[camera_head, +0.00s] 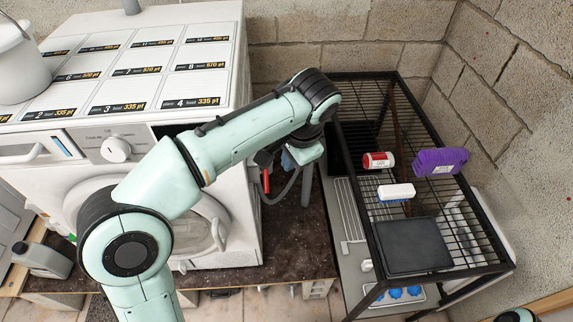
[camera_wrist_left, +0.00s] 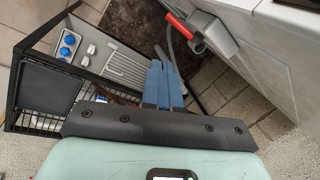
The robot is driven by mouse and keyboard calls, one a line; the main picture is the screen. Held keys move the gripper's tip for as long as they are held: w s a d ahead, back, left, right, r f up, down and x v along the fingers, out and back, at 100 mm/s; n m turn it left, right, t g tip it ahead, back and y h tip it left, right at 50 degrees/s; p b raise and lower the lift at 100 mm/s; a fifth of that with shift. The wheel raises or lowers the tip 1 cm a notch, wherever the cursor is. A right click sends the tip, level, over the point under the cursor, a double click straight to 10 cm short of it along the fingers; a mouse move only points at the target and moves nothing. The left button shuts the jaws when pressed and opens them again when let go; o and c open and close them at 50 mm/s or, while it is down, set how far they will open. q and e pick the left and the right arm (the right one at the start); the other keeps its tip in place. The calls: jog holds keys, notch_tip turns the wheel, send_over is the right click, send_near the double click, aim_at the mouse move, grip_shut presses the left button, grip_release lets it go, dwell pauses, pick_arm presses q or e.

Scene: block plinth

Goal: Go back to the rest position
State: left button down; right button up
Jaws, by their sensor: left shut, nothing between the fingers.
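My left arm comes in from the lower left of the head view and reaches over to the black wire rack's left side. Its left gripper (camera_head: 304,153) points down in the gap between the white washing machine (camera_head: 140,148) and the rack (camera_head: 452,180). In the left wrist view the two blue fingers (camera_wrist_left: 163,84) are together, with nothing between them. The fingers show only in part in the head view. My right gripper is not in view.
On the rack are a red-and-white can (camera_head: 378,160), a purple pack (camera_head: 440,162), a white-and-blue item (camera_head: 396,192) and a dark flat board (camera_head: 414,246). A red-handled grey object (camera_wrist_left: 213,35) is near the machine. A white bucket (camera_head: 22,66) stands on top of the machine.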

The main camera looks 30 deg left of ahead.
pick_arm(q)
jog(key=s+d+f+n+g+h, duration=0.1)
jog(key=d+f+h, duration=0.15)
jog(key=f, duration=1.35)
jog(key=s+d+f+g+h, duration=0.2)
jog(key=d+f, duration=0.2)
jog(key=f, duration=1.2)
jog(key=s+d+f+n+h, duration=0.1)
jog(key=s+f+n, duration=0.7)
jog(key=s+f, duration=1)
jog(key=s+h, duration=0.1)
jog(key=s, duration=0.3)
jog(key=shift+n+p, duration=0.3)
jog(key=shift+n, duration=0.1)
jog(key=shift+s, duration=0.1)
